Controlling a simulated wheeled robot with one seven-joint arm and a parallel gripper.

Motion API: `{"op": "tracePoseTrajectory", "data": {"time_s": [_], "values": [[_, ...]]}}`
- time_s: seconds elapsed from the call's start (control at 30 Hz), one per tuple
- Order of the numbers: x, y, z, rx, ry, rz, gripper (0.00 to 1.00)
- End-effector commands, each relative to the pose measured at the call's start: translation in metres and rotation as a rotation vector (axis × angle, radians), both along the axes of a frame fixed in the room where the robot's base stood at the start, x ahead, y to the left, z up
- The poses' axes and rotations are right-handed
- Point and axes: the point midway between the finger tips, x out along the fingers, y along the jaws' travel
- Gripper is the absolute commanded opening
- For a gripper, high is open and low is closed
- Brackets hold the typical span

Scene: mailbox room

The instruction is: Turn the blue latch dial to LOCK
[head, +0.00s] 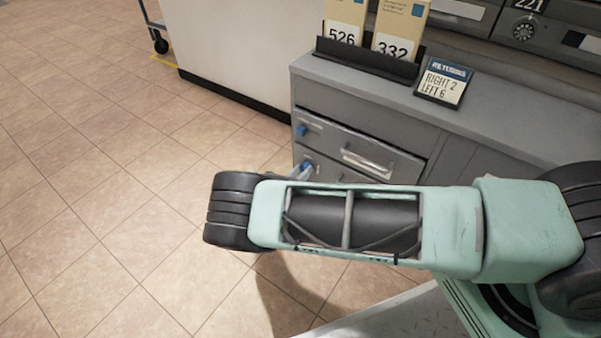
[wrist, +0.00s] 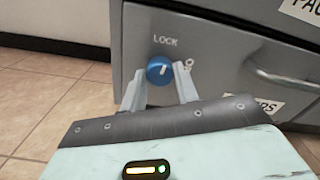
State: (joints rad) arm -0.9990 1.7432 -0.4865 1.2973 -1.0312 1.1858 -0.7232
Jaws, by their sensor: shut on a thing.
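The blue latch dial (wrist: 160,69) is a round knob on the grey drawer front, with the word LOCK printed above it and a partly hidden mark to its right. A small white mark shows on its face. My gripper (wrist: 159,78) has one finger on each side of the dial and is shut on it. In the head view my gripper's fingers (head: 290,166) are at the lower blue dial (head: 307,166), mostly hidden by my arm. A second blue dial (head: 301,130) sits above it on the upper drawer.
The grey cabinet (head: 450,130) has drawers with metal handles (head: 367,160). On top stand a black rack (head: 366,61) with numbered cards and a sign (head: 443,82) reading RETURNS, RIGHT 2, LEFT 6. Tiled floor (head: 100,180) to the left is clear.

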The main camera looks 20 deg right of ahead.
Motion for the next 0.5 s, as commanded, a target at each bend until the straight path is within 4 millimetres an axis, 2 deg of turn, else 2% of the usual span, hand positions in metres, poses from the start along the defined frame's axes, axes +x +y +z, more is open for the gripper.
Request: {"op": "tracePoseTrajectory", "data": {"time_s": [0.5], "values": [[-0.0004, 0.0007, -0.0015, -0.102, 0.147, 0.001, 0.08]]}}
